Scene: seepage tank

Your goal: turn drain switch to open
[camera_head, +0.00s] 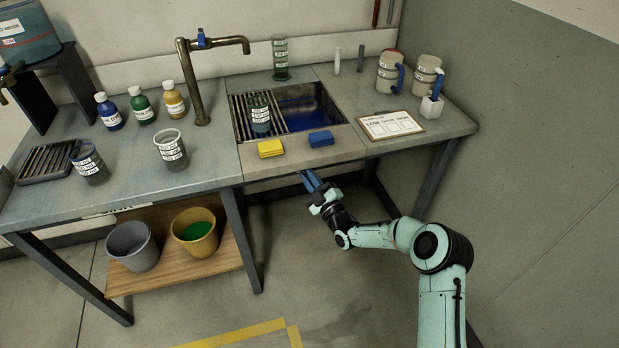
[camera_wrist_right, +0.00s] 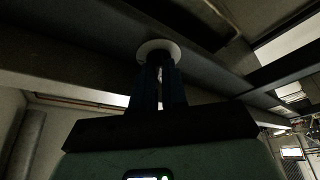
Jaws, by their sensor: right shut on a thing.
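My right gripper (camera_head: 310,180) is at the front edge of the sink counter, just below the yellow and blue sponges. In the right wrist view its two dark fingers (camera_wrist_right: 158,65) point up against a pale round disc (camera_wrist_right: 157,48) on the dark surface ahead. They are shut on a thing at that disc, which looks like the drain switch. The switch's handle is hidden between the fingers, so I cannot tell its angle. The sink basin (camera_head: 318,106) has a blue inside and a rack on its left side. My left gripper is not in view.
A yellow sponge (camera_head: 270,148) and a blue sponge (camera_head: 320,139) lie on the counter's front strip above my gripper. A labelled beaker (camera_head: 260,114) stands on the rack. A table leg (camera_head: 242,240) stands left of my gripper. The floor below is clear.

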